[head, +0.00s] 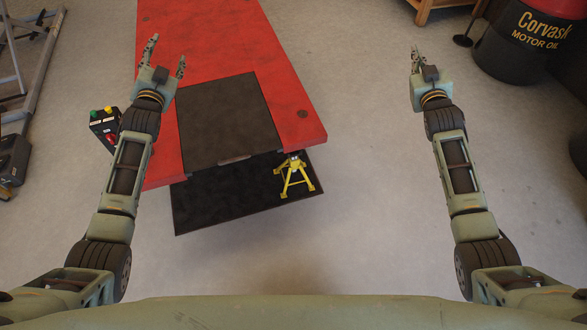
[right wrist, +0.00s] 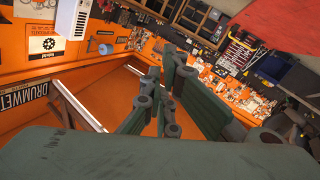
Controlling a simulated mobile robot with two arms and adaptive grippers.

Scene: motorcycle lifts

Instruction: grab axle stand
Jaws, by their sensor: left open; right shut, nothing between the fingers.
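My left gripper (head: 168,55) is open and empty above the red lift, up and left of the stand. My right gripper (head: 415,56) is shut and empty over bare floor, up and right of the stand. Its fingers also show in the right wrist view (right wrist: 165,95). Neither gripper touches the stand. The stand does not show in the right wrist view.
The red lift (head: 215,50) with a dark plate (head: 228,115) fills the middle. A control box (head: 104,126) with coloured buttons is at its left. A black oil drum (head: 519,45) stands at the upper right. Floor right of the lift is clear.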

